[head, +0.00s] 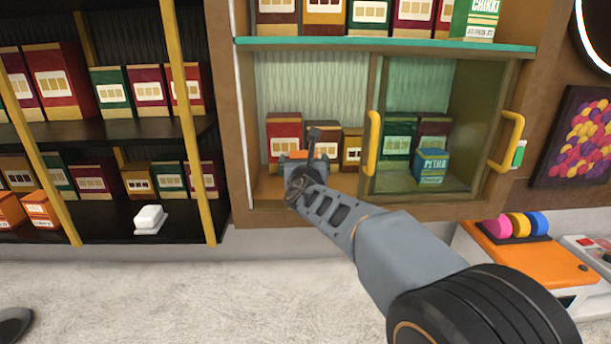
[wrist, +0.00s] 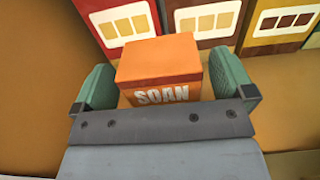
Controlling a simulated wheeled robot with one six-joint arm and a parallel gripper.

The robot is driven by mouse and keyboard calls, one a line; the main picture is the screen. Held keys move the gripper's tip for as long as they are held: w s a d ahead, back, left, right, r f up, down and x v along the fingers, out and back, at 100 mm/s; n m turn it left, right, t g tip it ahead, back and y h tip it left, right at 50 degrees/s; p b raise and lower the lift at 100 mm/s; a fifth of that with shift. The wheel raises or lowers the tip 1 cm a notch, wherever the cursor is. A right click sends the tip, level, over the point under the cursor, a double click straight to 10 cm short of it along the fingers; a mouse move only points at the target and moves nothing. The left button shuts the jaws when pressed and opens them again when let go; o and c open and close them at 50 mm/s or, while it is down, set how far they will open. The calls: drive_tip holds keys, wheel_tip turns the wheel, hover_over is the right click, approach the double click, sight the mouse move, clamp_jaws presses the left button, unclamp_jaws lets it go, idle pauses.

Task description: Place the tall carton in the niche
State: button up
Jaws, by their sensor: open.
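An orange carton marked SOAN (wrist: 160,62) stands upright between the two green fingers of my gripper (wrist: 163,85) in the wrist view. The fingers are open, with a narrow gap visible at the right. In the head view my gripper (head: 302,172) is inside the open left part of the cabinet niche (head: 268,188), and only a bit of orange (head: 293,154) shows. My arm hides most of the carton there. Which carton the task calls tall is not certain; a green CHIKKI carton (head: 476,18) also stands on the shelf above.
Red and brown boxes (head: 284,136) stand behind the orange carton. Glass with yellow handles (head: 372,143) covers the niche's right part, where a blue carton (head: 431,166) stands. Dark shelves (head: 125,215) are at left. An orange-topped unit (head: 520,262) is at lower right.

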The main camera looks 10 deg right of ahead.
drive_tip(key=s+a+b, duration=0.2)
drive_tip(key=s, duration=0.8)
drive_tip(key=s+d+f+m+g+h, duration=0.3)
drive_tip(key=s+d+f+m+g, duration=0.5)
drive_tip(key=m, duration=1)
drive_tip(key=s+a+f+m+g+y, duration=0.2)
drive_tip(key=s+f+m+y, duration=0.1)
drive_tip(key=s+f+m, duration=0.3)
drive_tip(key=s+a+f+m+g+y, duration=0.2)
drive_tip(key=s+f+m, duration=0.4)
drive_tip(key=m, duration=0.4)
drive_tip(key=shift+a+f+g+y, duration=0.2)
drive_tip(key=shift+a+g+y, duration=0.1)
drive_tip(key=shift+a+y, duration=0.45)
drive_tip(key=shift+f, duration=0.1)
drive_tip(key=shift+w+f+b, duration=0.1)
drive_tip(key=shift+f+b, duration=0.65)
drive_tip(key=shift+f, duration=0.2)
